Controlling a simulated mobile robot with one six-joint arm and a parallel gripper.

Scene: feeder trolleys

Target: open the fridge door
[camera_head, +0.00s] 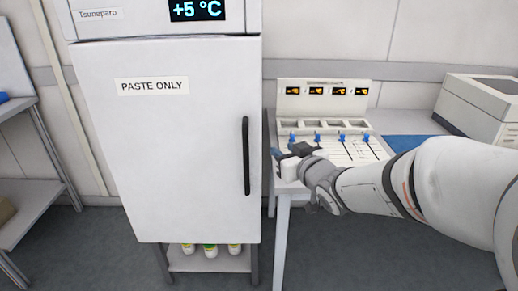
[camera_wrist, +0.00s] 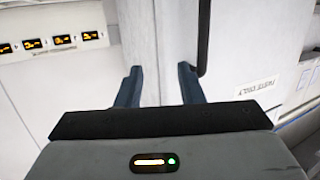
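The fridge door (camera_head: 180,150) is white, closed, and labelled "PASTE ONLY"; a display above it reads +5 °C. Its black vertical handle (camera_head: 246,156) is on the right side of the door. In the wrist view the handle (camera_wrist: 204,40) shows at upper centre, just beyond the right fingertip. My gripper (camera_head: 277,160) is to the right of the handle, apart from it, in front of the bench. In the wrist view my gripper (camera_wrist: 160,75) has its two dark fingers spread, with nothing between them; the fridge's side and edge lie beyond.
A bench to the right holds a device (camera_head: 325,110) with several small displays and blue-topped pins, a blue mat (camera_head: 408,143) and a grey boxy machine (camera_head: 482,105). Bottles (camera_head: 210,249) stand on a shelf under the fridge. A shelf rack (camera_head: 25,190) is at left. Floor before the fridge is clear.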

